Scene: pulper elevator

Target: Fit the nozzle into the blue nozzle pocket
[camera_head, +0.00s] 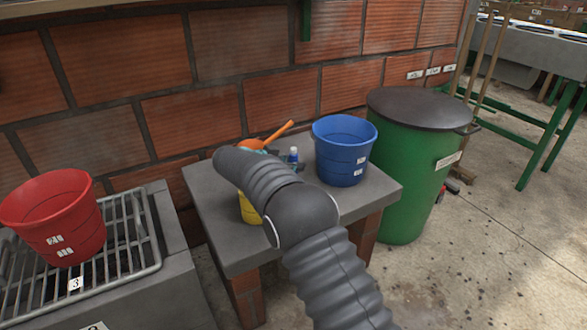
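I cannot make out the nozzle or the blue nozzle pocket in the head camera view. My own dark grey arm reaches up over the grey-topped table (225,255) and covers its middle. My gripper does not show, and the arm may hide it. Close behind the arm are an orange long-handled tool (280,132), a small bottle with a blue top (293,156) and part of a yellow object (249,210). Small blue and teal bits beside them are too hidden to name.
A blue bucket (342,150) stands at the table's right rear. A green barrel with a dark lid (412,165) is right of the table. A red bucket (55,218) sits on a metal grate (125,245) at left. A brick wall (180,60) closes the back.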

